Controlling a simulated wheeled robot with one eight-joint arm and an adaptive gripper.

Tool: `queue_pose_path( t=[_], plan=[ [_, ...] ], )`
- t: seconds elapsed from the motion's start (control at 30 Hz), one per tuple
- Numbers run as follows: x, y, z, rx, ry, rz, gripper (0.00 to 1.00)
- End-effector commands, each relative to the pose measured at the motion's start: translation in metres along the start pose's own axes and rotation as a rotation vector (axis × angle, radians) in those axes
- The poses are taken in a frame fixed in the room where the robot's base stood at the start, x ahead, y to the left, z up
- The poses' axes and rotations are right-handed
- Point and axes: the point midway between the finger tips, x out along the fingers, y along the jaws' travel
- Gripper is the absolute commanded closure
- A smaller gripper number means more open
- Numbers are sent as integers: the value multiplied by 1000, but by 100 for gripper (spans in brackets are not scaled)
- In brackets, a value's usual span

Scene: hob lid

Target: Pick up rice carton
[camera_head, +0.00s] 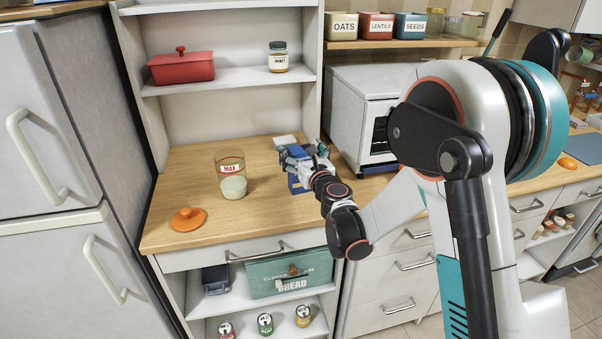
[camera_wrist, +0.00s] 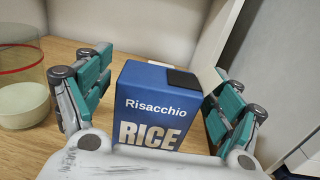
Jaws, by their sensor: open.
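The rice carton (camera_wrist: 155,103) is a blue box with "Risacchio RICE" in white letters and a dark patch on its top. It stands upright on the wooden counter. My gripper (camera_wrist: 158,100) is open, with one teal-padded finger on each side of the carton. A gap shows at the left finger; the right finger is close to the carton, and I cannot tell if it touches. In the head view, the carton (camera_head: 298,186) is largely hidden behind my gripper (camera_head: 296,160).
A clear jar labelled "Max" (camera_head: 231,176) stands left of the carton; it also shows in the wrist view (camera_wrist: 22,85). An orange lid (camera_head: 188,219) lies on the counter's front left. A white oven (camera_head: 358,112) stands to the right. A shelf (camera_head: 230,80) is above the counter.

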Motion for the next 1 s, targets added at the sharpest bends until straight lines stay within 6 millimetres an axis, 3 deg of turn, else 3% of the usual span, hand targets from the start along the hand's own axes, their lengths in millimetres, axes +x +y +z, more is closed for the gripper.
queue_pose_path(
  t=[0.17, 0.53, 0.83, 1.0],
  plan=[
    [0, 0, 0, 0, 0, 0, 15],
    [0, 0, 0, 0, 0, 1, 97],
    [0, 0, 2, 0, 0, 0, 98],
    [-1, 0, 14, 0, 0, 1, 98]
  ],
)
